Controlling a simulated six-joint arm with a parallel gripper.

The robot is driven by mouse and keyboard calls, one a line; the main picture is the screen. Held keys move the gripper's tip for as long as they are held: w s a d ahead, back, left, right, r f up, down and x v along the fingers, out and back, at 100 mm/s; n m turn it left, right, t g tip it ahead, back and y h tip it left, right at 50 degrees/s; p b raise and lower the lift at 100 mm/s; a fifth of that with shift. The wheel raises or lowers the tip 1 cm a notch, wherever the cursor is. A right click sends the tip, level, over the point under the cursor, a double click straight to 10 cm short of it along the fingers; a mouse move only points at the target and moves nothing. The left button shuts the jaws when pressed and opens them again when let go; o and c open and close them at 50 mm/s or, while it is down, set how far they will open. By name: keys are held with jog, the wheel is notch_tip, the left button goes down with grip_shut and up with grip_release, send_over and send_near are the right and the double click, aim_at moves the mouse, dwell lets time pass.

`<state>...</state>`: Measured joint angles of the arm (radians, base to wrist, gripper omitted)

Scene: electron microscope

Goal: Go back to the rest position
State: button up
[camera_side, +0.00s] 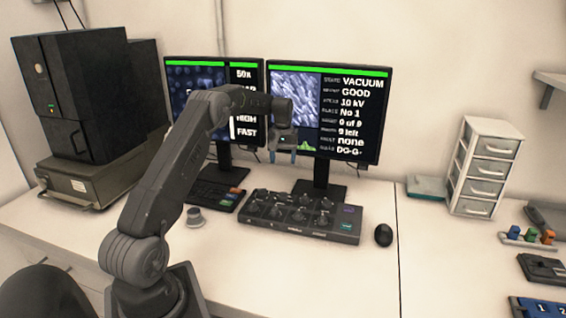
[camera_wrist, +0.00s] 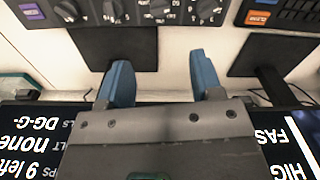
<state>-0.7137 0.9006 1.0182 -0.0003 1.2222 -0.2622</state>
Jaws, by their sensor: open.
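My gripper (camera_wrist: 160,85) shows in the wrist view with its two blue fingers apart and nothing between them. In the side view my gripper (camera_side: 283,155) hangs above the desk, in front of the right monitor (camera_side: 340,110). It is above and behind the knob panel (camera_side: 300,218). The wrist view looks down past the fingers at the knob panel (camera_wrist: 165,10) and a dark monitor stand (camera_wrist: 118,48). My arm covers part of the left monitor (camera_side: 190,75) in the side view.
A black microscope unit (camera_side: 75,95) stands at the left. A keyboard (camera_side: 215,196), a small grey knob (camera_side: 195,217) and a mouse (camera_side: 383,235) are on the desk. A white drawer tower (camera_side: 485,168) and small coloured items (camera_side: 530,237) are at the right. The front desk area is clear.

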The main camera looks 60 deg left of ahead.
jog(key=s+d+r+m+t+y, duration=0.1)
jog(key=s+d+r+m, duration=0.2)
jog(key=d+r, duration=0.65)
jog(key=s+d+r+m+t, duration=0.1)
jog(key=s+d+r+m, duration=0.1)
jog(key=d+r, duration=0.8)
jog(key=s+d+f+m+t, duration=0.1)
jog(key=s+d+f+m, duration=0.1)
jog(key=s+d, duration=0.7)
jog(key=s+d+f+m+t+h, duration=0.1)
jog(key=s+d+m, duration=0.3)
jog(key=s+d, duration=0.6)
jog(key=s+f+t, duration=0.1)
jog(key=s, duration=0.1)
jog(key=shift+s+d+f+t, duration=0.25)
jog(key=shift+s+d+t, duration=0.05)
